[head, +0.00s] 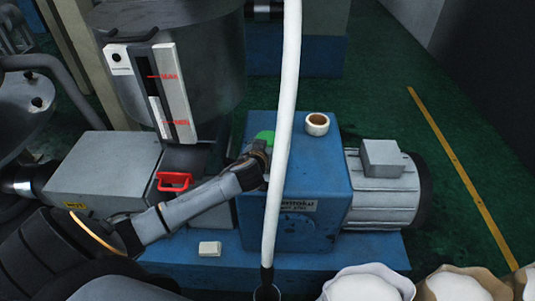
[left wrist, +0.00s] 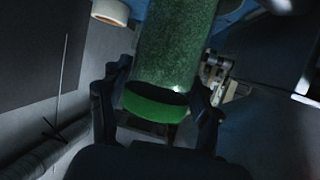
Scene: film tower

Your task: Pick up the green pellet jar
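The green pellet jar (left wrist: 175,50) fills the upper middle of the left wrist view, a clear cylinder of green grains with a green band at its near end. In the head view only a small green part of it (head: 265,137) shows, on the blue machine housing and partly behind a white hose. My left gripper (head: 258,158) is at the jar. In the left wrist view its fingers (left wrist: 160,85) lie on both sides of the jar, very close to its wall. Whether they press on it is unclear.
A white tape roll (head: 317,124) sits on the blue housing (head: 318,165), right of the jar. The white hose (head: 281,130) runs upright in front. A motor (head: 385,185) is at the right, a grey hopper (head: 215,70) at the left. White sacks (head: 367,284) stand at the front right.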

